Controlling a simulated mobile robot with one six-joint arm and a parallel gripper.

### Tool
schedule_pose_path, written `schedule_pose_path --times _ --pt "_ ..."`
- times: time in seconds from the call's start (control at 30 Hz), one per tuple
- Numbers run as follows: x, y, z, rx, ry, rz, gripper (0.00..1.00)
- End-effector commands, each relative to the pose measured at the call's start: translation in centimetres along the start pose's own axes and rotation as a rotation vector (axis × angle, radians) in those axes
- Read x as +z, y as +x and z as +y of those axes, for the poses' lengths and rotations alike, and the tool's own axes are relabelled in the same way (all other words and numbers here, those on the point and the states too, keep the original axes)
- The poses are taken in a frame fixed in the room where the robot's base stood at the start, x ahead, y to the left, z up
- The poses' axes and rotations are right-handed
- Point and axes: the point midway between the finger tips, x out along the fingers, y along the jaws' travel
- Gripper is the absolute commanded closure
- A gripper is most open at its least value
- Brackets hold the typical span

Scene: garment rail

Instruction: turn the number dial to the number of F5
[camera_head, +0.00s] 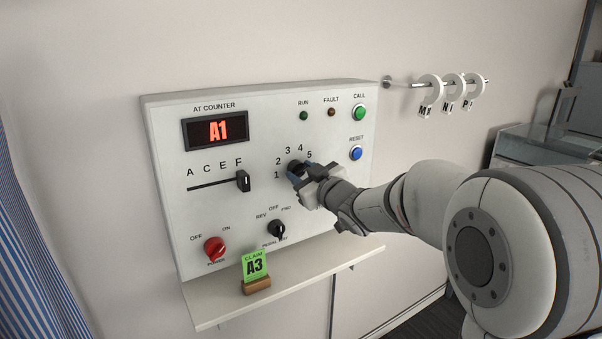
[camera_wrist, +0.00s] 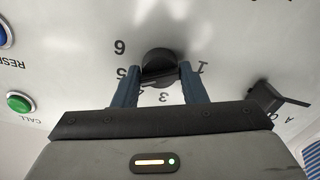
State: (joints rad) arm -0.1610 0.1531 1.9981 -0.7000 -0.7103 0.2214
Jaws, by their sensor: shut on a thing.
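The black number dial (camera_head: 294,167) is on the white panel, with 1 to 5 visible around it in the head view. In the wrist view the dial (camera_wrist: 158,62) sits between my two blue fingers, with 6, 5, 4, 3 and 1 showing upside down. My gripper (camera_head: 303,172) is shut on the dial; it also shows in the wrist view (camera_wrist: 160,82). I cannot tell for certain which number the dial's ridge points at. The black letter slider (camera_head: 243,181) stands at the right end of its slot, under F. The counter display (camera_head: 216,130) reads A1.
A red power knob (camera_head: 214,249) and a black pedal knob (camera_head: 277,230) are below. A green call button (camera_head: 359,112) and a blue reset button (camera_head: 356,153) are at right. A green A3 claim card (camera_head: 255,265) stands on the shelf (camera_head: 215,311). Tagged rings (camera_head: 430,89) hang on a rail.

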Motion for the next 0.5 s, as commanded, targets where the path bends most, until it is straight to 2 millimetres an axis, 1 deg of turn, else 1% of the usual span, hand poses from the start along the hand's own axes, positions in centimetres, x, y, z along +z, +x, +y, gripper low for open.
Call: schedule_pose_path --times 0.03,0.2,0.23,0.43,0.5 --pt "0.41 -0.02 -0.23 -0.004 0.001 -0.008 0.84" --pt "0.43 -0.02 -0.25 -0.004 0.000 -0.008 0.84" --pt "0.43 -0.02 -0.25 -0.004 0.000 -0.008 0.60" --pt "0.27 -0.01 -0.17 -0.003 -0.001 -0.005 0.44" --pt "0.21 -0.01 -0.14 -0.002 -0.001 -0.004 0.42"
